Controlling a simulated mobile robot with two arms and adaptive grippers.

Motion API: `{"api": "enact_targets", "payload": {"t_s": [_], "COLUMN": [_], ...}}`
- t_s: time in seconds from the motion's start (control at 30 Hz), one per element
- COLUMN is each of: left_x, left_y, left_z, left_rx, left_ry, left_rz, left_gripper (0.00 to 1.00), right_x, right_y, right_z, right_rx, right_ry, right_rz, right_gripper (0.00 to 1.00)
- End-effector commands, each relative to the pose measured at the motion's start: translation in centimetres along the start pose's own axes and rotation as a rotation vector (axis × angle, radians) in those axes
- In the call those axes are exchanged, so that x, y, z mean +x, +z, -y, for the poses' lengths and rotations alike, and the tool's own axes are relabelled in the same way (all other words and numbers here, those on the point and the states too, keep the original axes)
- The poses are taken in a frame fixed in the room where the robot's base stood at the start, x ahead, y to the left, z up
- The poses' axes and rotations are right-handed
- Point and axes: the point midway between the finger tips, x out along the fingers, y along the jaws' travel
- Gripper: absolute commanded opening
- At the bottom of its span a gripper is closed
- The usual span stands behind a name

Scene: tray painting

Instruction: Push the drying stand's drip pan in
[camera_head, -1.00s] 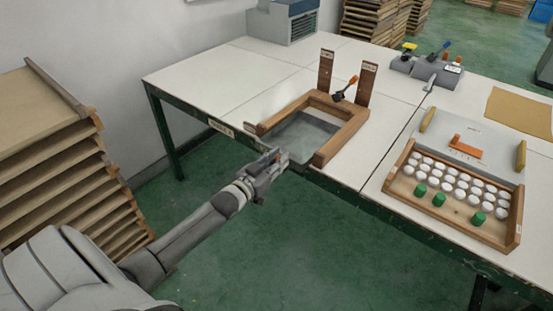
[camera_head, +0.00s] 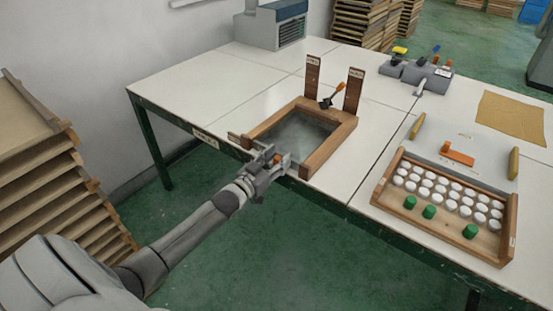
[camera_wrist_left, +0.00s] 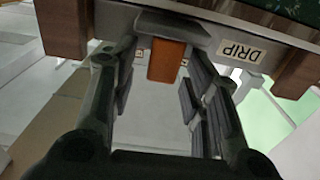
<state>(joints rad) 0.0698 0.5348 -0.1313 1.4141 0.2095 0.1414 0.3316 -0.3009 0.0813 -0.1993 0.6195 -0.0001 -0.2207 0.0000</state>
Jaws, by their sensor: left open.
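The drying stand (camera_head: 320,160) is a wooden frame on the table's front edge with two uprights at its back. Its grey drip pan (camera_head: 304,138) lies inside the frame. My left gripper (camera_head: 272,162) is open at the stand's front. In the left wrist view, an orange tab (camera_wrist_left: 167,60) on the grey pan front (camera_wrist_left: 190,30) shows between my left fingers (camera_wrist_left: 164,82), with a gap on either side. A "DRIP" label (camera_wrist_left: 243,52) is beside it. Whether the fingers touch the pan front is unclear. My right gripper is not in view.
A box with white and green caps (camera_head: 445,200) stands to the right on the table. A grey machine (camera_head: 275,25) and small tool holders (camera_head: 425,75) are behind. A stack of wooden trays (camera_head: 50,170) is at left. The table left of the stand is clear.

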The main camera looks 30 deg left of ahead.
Motion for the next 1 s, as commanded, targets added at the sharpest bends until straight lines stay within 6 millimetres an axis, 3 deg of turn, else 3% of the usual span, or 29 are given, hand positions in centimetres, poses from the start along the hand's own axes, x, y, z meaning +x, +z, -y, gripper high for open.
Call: {"api": "enact_targets", "payload": {"t_s": [0.07,0.27,0.7,1.0], "left_x": [-0.1,-1.3,-8.6,-11.6], "left_y": [0.1,0.2,0.2,0.1], "left_z": [0.0,-0.1,-0.1,0.0], "left_rx": [0.0,-0.001,0.0,0.0], "left_ry": [0.0,0.001,0.001,0.001], "left_rz": [0.001,0.003,0.004,0.001], "left_gripper": [0.43,0.43,0.43,0.43], "right_x": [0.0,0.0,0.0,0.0], "right_y": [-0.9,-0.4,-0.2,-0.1], "right_z": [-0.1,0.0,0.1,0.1], "right_rx": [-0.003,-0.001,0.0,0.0], "right_ry": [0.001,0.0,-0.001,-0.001], "right_rz": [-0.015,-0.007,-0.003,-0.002], "right_gripper": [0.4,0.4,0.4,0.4]}}
